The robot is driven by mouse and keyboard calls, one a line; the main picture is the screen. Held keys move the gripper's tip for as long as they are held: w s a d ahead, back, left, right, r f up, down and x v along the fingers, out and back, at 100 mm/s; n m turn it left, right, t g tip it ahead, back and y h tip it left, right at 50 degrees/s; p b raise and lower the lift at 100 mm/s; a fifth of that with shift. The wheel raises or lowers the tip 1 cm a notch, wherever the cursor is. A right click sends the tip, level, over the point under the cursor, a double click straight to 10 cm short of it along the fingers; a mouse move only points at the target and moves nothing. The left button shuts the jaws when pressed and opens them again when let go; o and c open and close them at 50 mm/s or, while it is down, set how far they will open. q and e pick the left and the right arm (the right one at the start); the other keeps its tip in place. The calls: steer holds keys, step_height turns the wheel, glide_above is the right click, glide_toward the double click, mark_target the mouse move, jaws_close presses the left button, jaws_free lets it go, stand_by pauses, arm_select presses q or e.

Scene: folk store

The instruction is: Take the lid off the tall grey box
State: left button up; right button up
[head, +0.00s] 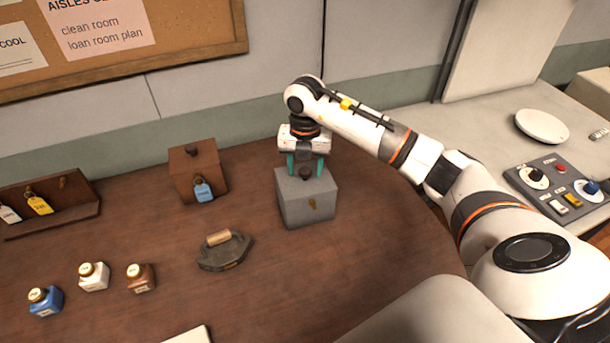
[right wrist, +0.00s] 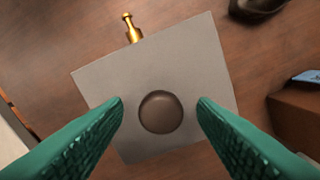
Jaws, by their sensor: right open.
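The tall grey box (head: 307,207) stands on the brown table with its lid (head: 290,183) on top. A dark round knob (head: 305,172) sits in the middle of the lid. The lid (right wrist: 105,85) fills the middle there. My left gripper is not in view.
A brown box (head: 190,172) with a blue tag stands to the left. An old flat iron (head: 224,253) lies in front of it. Several small bottles (head: 94,277) and a tagged wooden tray (head: 70,203) are farther left. The table right of the grey box is clear.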

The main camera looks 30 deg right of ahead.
steer(key=c, duration=1)
steer(key=shift+c, duration=0.2)
